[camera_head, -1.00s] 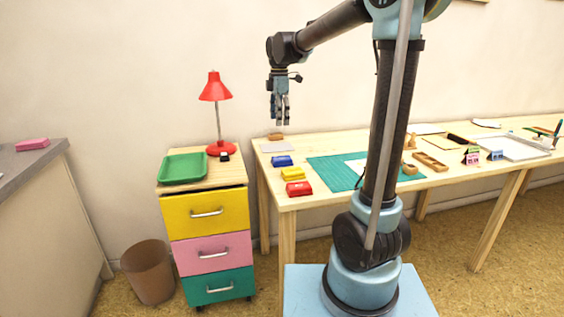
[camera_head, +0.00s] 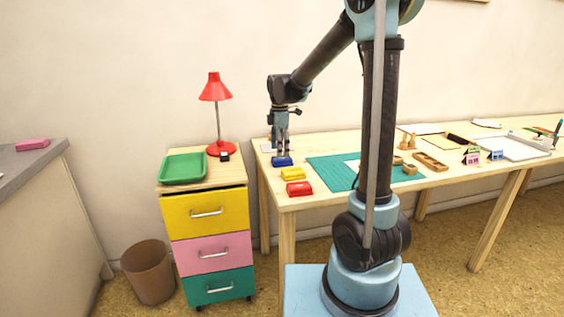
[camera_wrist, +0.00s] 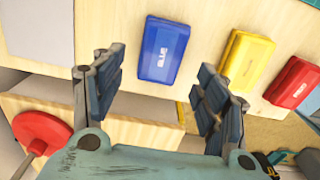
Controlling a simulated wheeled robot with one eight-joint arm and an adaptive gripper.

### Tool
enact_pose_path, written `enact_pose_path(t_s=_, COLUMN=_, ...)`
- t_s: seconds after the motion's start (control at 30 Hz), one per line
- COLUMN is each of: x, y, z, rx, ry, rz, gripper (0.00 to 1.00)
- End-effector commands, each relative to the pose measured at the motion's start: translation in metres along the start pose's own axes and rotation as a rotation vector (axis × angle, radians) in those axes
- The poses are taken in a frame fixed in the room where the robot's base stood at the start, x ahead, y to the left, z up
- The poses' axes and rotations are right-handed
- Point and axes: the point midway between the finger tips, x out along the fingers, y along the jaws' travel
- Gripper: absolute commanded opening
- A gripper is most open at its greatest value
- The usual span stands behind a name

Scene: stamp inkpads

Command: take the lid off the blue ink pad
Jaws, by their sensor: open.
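The blue ink pad (camera_head: 283,161) lies on the table's left end, its lid on. In the wrist view the blue ink pad (camera_wrist: 164,49) shows a white label reading BLUE and lies ahead of and between my fingers. My gripper (camera_head: 281,151) points down just above the blue pad in the head view. In the wrist view my gripper (camera_wrist: 158,85) is open and empty, a finger on each side. Whether the fingertips touch the pad cannot be told.
The yellow ink pad (camera_head: 293,174) and red ink pad (camera_head: 299,188) lie in a row in front of the blue one. A green cutting mat (camera_head: 327,174) is to the right. The red lamp (camera_head: 222,148) and green tray (camera_head: 183,167) stand on the drawer cabinet at left.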

Motion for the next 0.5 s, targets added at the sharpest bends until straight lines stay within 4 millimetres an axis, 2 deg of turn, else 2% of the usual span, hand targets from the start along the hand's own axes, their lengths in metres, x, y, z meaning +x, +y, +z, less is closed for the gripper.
enact_pose_path(t_s=0.2, x=0.027, y=0.001, z=0.0, rx=0.0, ry=0.0, rz=0.0, gripper=0.67)
enact_pose_path(t_s=0.5, x=0.034, y=0.0, z=0.0, rx=0.0, ry=0.0, rz=0.0, gripper=0.67)
